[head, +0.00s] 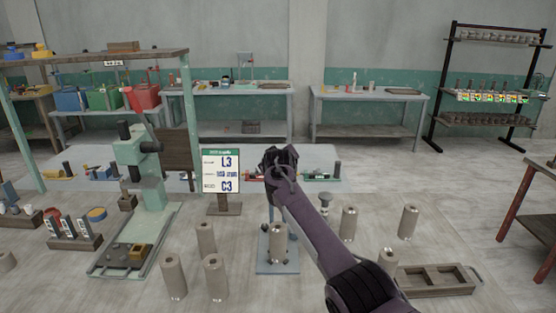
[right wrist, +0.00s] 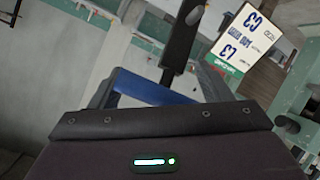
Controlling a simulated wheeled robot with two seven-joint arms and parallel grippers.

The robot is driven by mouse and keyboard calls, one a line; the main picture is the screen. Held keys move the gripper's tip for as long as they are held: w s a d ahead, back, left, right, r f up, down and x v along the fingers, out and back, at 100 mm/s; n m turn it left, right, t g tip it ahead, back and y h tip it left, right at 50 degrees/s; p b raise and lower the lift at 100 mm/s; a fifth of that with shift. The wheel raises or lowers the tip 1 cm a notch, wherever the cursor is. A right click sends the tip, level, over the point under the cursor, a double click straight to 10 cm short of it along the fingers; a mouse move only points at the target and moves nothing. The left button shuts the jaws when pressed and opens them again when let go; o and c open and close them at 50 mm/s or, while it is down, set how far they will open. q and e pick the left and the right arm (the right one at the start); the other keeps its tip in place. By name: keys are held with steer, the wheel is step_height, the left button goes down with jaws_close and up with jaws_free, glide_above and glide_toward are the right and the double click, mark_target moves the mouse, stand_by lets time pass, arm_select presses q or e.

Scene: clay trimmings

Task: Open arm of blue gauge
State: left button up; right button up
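The blue gauge stands at the middle front in the head view. Its pale blue base plate (head: 262,268) carries a grey metal cylinder (head: 278,243). The upper part of the gauge is mostly hidden behind my right gripper (head: 281,160) and forearm. In the right wrist view, a blue bar (right wrist: 155,91) and an upright dark handle (right wrist: 183,32) show just beyond the gripper body. My right gripper is at the top of the gauge; whether it touches is unclear. Its fingertips are too dark and hidden to tell open from shut. My left gripper is not in view.
A sign reading L3 and C3 (head: 221,172) stands left of the gripper. A green press (head: 137,160) stands further left. Several loose metal cylinders (head: 206,238) surround the gauge. A wooden tray (head: 437,283) lies front right. Workbenches and a rack (head: 492,97) line the back wall.

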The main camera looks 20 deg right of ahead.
steer(key=shift+w, duration=0.1)
steer(key=b+v, duration=0.2)
steer(key=v, duration=0.5)
steer(key=shift+s, duration=0.4)
steer(key=shift+a, duration=0.1)
